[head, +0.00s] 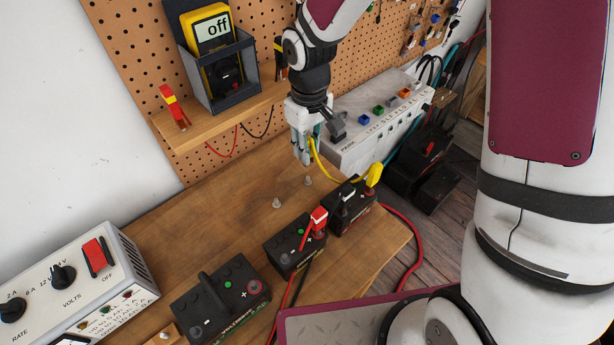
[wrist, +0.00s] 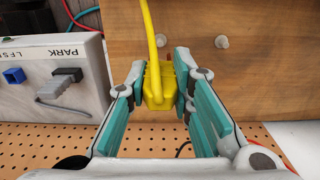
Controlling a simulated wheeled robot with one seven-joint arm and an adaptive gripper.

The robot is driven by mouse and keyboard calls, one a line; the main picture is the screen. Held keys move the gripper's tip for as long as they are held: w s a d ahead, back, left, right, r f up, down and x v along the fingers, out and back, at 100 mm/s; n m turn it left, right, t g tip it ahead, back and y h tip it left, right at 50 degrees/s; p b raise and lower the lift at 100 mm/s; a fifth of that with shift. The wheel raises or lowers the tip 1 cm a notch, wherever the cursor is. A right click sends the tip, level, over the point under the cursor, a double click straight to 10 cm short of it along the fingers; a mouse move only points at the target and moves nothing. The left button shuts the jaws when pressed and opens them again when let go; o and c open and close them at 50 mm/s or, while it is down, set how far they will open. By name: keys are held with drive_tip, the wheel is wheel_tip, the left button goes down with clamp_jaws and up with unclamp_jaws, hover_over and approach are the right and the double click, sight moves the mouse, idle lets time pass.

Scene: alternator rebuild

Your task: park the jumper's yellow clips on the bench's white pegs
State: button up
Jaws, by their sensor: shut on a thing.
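My gripper (head: 304,158) is shut on one yellow clip (wrist: 158,88), low over the bench's back part. In the wrist view my gripper (wrist: 165,82) has its teal pads on both sides of that clip. In the head view the fingers mostly hide the clip. A yellow cable (head: 325,170) runs from it to the other yellow clip (head: 374,174), which sits at the right-hand small black battery (head: 350,212). Two pale pegs stand bare on the bench, one (head: 276,203) at left and one (head: 308,181) nearer my gripper. Two pegs also show in the wrist view (wrist: 221,41) (wrist: 162,40), apart from the held clip.
Another small battery (head: 285,249) bears a red clip (head: 317,217). A larger black battery (head: 220,300) and a grey charger (head: 75,275) stand in front and left. A shelf (head: 205,115) holds a multimeter (head: 212,40). A white panel box (head: 365,120) is behind right. The bench's left middle is clear.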

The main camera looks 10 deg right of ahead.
drive_tip(key=b, duration=0.1)
hover_over(308, 177)
drive_tip(key=shift+f, duration=2.15)
drive_tip(key=shift+f, duration=0.1)
drive_tip(key=shift+f+b, duration=0.7)
drive_tip(key=shift+f, duration=0.4)
drive_tip(key=o, duration=0.9)
drive_tip(key=shift+r, duration=0.1)
drive_tip(key=shift+r+p, duration=2.1)
drive_tip(key=shift+r, duration=2.1)
